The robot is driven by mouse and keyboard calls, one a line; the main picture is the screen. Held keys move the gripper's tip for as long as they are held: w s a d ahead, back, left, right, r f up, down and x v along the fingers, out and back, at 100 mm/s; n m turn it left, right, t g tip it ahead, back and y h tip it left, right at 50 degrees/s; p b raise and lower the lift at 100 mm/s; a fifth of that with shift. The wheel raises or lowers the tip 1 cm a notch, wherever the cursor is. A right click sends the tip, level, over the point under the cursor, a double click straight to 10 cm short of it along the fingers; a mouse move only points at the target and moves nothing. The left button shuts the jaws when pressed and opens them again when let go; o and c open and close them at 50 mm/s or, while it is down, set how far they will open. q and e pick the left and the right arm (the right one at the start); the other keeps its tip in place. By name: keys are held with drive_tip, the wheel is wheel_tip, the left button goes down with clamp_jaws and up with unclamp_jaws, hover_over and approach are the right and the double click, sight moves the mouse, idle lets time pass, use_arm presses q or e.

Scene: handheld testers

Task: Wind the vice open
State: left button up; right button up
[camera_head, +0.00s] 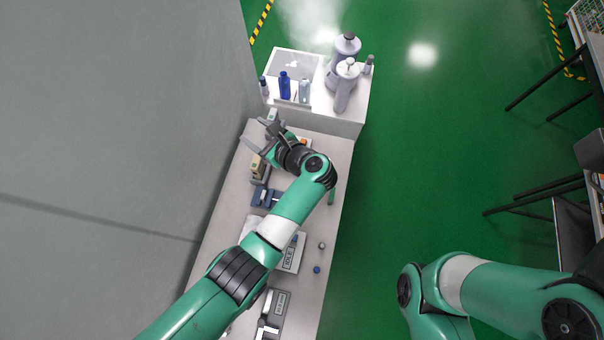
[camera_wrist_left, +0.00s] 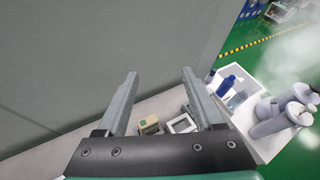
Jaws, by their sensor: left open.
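A blue device (camera_head: 265,196) that looks like the vice sits on the narrow bench, left of my left forearm in the head view. Its handle and jaw gap are too small to make out. My left gripper (camera_head: 259,136) is open and empty near the bench's far end, beyond the blue device and close to the grey wall. In the left wrist view the two fingers of my left gripper (camera_wrist_left: 160,74) are spread wide with nothing between them. The blue device does not show clearly there. My right arm shows at the lower right of the head view, its gripper out of frame.
A small tan box (camera_head: 257,166) stands on the bench near the left gripper. A white stand (camera_head: 335,125) holds bottles and large canisters (camera_head: 345,85) at the far end.

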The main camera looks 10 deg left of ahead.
use_arm(q)
drive_tip(key=s+d+f+n+g+h+b, duration=0.2)
drive_tip(key=s+d+f+b, duration=0.3)
drive_tip(key=d+f, duration=0.4)
drive_tip(key=s+d+f+n+g+h+b, duration=0.2)
drive_tip(key=s+d+f+h+b, duration=0.3)
drive_tip(key=d+f+b, duration=0.3)
drive_tip(key=shift+s+d+f+g, duration=0.55)
drive_tip(key=shift+s+f, duration=0.1)
drive_tip(key=shift+f, duration=0.25)
use_arm(e)
wheel_tip(320, 180, down, 16)
drive_tip(key=shift+d+h, duration=0.2)
drive_tip(key=shift+h, duration=0.1)
use_arm(q)
drive_tip(key=b+x, duration=0.4)
drive_tip(key=x, duration=0.7)
drive_tip(key=shift+a+f+b, duration=0.15)
drive_tip(key=shift+f+b, duration=0.1)
drive_tip(key=shift+b, duration=0.1)
use_arm(e)
wheel_tip(320, 180, down, 4)
drive_tip(key=shift+s+f, duration=0.1)
use_arm(q)
clamp_jaws()
